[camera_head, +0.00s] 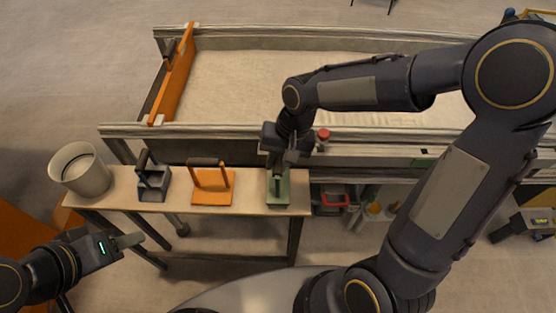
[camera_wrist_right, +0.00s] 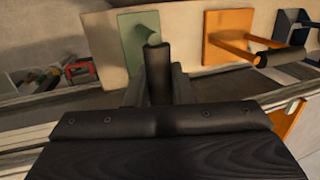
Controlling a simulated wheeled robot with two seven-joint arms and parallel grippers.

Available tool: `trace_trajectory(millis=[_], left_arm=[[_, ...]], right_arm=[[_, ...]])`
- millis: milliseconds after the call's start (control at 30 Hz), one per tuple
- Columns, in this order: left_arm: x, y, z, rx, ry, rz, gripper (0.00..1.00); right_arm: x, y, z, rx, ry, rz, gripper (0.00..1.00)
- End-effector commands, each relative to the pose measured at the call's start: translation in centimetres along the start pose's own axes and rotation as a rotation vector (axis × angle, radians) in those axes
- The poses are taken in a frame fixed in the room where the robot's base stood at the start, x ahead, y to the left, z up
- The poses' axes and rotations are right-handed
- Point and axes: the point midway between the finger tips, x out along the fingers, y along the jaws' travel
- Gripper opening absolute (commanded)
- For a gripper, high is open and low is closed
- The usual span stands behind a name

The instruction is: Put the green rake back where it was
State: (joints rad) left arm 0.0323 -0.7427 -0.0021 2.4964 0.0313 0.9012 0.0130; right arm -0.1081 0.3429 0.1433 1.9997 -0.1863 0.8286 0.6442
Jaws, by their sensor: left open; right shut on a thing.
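The green rake (camera_head: 284,197) is a green plate with a dark handle, at the right end of the narrow wooden bench (camera_head: 258,206). My right gripper (camera_head: 278,167) is over it, shut on its handle. In the right wrist view the dark handle stands between the fingers, with the green plate (camera_wrist_right: 130,38) beyond. Whether the plate touches the bench or hangs just above it I cannot tell. The gripper hides part of the rake in the head view. My left gripper (camera_head: 130,240) is open and empty, below and in front of the bench's left part.
On the bench, left of the rake, stand an orange tool (camera_head: 213,188), a blue-grey scoop-like tool (camera_head: 153,186) and a grey bucket (camera_head: 84,172). The sandbed (camera_head: 250,85) lies behind, with an orange board (camera_head: 173,75) across its left end. A red knob (camera_head: 323,134) is on its front rail.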

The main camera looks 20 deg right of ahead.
Motion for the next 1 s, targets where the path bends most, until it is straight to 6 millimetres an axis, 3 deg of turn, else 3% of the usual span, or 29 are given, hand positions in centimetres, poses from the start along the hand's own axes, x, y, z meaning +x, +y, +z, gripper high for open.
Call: trace_trajectory(millis=[333,367,533,867,1000], left_arm=[[0.2,-0.1,0.1,0.0,0.0,0.0,0.43],[0.2,-0.1,0.1,0.0,0.0,0.0,0.43],[0.1,-0.1,0.1,0.0,0.0,0.0,0.43],[-0.1,0.0,0.0,0.0,0.0,0.0,0.43],[-0.1,0.0,0.0,0.0,0.0,0.0,0.43]], right_arm=[[0.4,0.1,-0.1,0.0,0.002,-0.001,0.0],[0.5,0.1,0.0,0.0,0.001,-0.001,0.22],[0.4,0.1,0.0,0.0,0.001,-0.001,0.43],[0.0,0.1,0.0,0.0,0.002,-0.001,0.43],[-1.9,0.0,-0.1,0.002,0.006,-0.004,0.43]])
